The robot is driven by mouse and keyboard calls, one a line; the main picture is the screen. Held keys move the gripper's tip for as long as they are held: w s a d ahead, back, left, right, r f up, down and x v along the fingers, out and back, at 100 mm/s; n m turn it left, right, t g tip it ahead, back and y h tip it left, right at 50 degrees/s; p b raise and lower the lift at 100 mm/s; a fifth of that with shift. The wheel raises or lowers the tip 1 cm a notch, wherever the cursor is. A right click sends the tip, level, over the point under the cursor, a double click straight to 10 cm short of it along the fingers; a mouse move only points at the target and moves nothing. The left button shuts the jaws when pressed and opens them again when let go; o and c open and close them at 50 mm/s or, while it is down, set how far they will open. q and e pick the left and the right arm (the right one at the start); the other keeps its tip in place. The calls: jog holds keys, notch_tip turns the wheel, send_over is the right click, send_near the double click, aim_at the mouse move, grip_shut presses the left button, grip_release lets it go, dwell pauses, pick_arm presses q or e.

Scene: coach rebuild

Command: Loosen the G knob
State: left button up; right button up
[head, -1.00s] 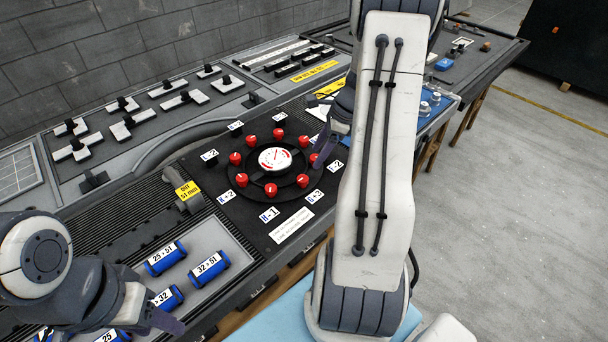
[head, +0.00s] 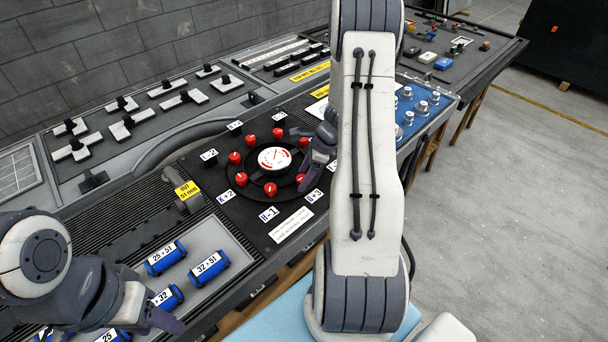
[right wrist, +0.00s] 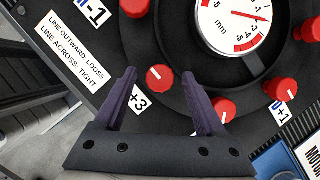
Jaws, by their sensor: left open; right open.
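The round dial panel has red knobs ringed around a white gauge (head: 274,158). The G knob (head: 300,178) sits by the G+3 label (head: 314,195), partly hidden by my right gripper (head: 313,160). In the right wrist view the G knob (right wrist: 159,78) lies between the open fingertips of my right gripper (right wrist: 159,74), apart from both. A short white line shows on its top. The left finger covers part of the +3 label (right wrist: 138,100). My left gripper (head: 155,316) is open and empty above the front-left tray.
A sign (right wrist: 74,50) reads line outward loose, line across tight. The H knob (head: 271,189) and another red knob (right wrist: 223,108) behind the right finger are close neighbours. Blue cylinders (head: 209,265) lie in the front tray. A blue panel (head: 425,115) stands right.

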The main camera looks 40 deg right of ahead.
grip_shut()
jog(key=shift+r+n, duration=0.1)
jog(key=shift+n, duration=0.2)
jog(key=n+g+p, duration=0.1)
jog(key=n, duration=0.1)
jog(key=shift+w+n+y+p, duration=0.15)
jog(key=shift+n+y+p, duration=0.15)
jog(key=n+g, duration=0.1)
jog(key=n, duration=0.2)
jog(key=shift+w+d+n+p, duration=0.1)
jog(key=shift+n+p, duration=0.3)
jog(key=n+g, duration=0.2)
jog(key=n, duration=0.3)
jog(key=shift+w, duration=0.15)
jog(key=n+g, duration=0.1)
jog(key=n, duration=0.2)
jog(key=n+g+h, duration=0.1)
jog(key=n, duration=0.1)
jog(key=shift+w+n, duration=0.1)
jog(key=shift+n, duration=0.3)
